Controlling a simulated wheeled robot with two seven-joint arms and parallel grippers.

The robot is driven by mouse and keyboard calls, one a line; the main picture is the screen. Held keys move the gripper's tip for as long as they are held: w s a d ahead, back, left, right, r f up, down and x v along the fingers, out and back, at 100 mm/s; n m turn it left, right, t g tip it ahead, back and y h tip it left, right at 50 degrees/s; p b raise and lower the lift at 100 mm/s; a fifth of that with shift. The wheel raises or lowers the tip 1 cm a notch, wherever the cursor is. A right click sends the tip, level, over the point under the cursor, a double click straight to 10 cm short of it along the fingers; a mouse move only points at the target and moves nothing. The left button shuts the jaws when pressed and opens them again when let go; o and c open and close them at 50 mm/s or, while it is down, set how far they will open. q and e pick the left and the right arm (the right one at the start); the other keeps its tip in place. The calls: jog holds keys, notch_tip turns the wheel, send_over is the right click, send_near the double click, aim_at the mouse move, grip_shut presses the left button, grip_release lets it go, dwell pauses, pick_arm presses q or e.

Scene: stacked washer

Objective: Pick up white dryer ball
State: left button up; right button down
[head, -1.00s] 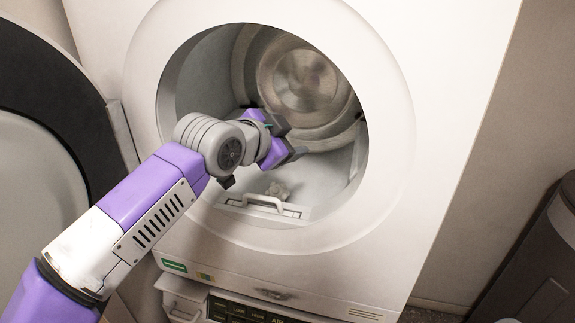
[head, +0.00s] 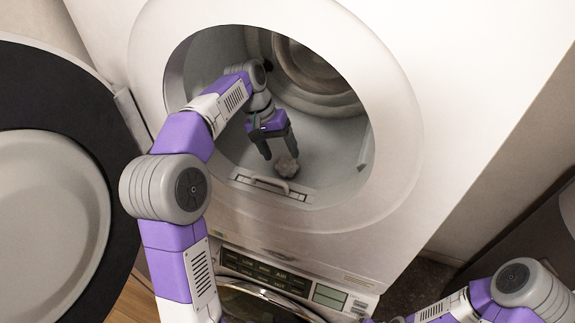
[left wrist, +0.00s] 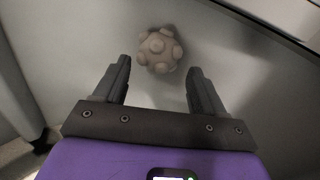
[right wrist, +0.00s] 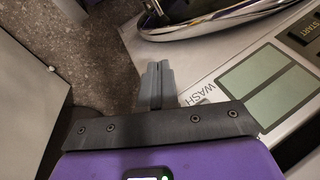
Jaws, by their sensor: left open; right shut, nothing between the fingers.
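The white dryer ball (head: 287,167), knobby and greyish in this light, lies on the floor of the upper drum just behind the lint-filter handle. It also shows in the left wrist view (left wrist: 159,49), beyond and between the fingertips. My left gripper (head: 275,153) is open inside the drum, fingers pointing down, close to the ball and not closed on it. In the left wrist view the fingers (left wrist: 160,78) stand either side of the ball's near edge. My right gripper (right wrist: 158,70) is shut and empty, outside near the lower machine's panel.
The round opening's rim (head: 398,150) surrounds my left arm. A white handle (head: 269,183) stands at the drum's front lip. The open door (head: 50,205) is at the left. The lower control panel (head: 270,272) is below.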

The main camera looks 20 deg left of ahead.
aim_at(283, 159)
pick_arm(q)
jog(key=x, duration=0.3)
jog(key=shift+s+d+f, duration=0.2)
jog(key=shift+s+d, duration=0.05)
jog(key=shift+s, duration=0.05)
jog(key=shift+w+d+f, duration=0.1)
jog(key=shift+f, duration=0.2)
jog(key=c, duration=0.8)
jog(key=shift+r, duration=0.15)
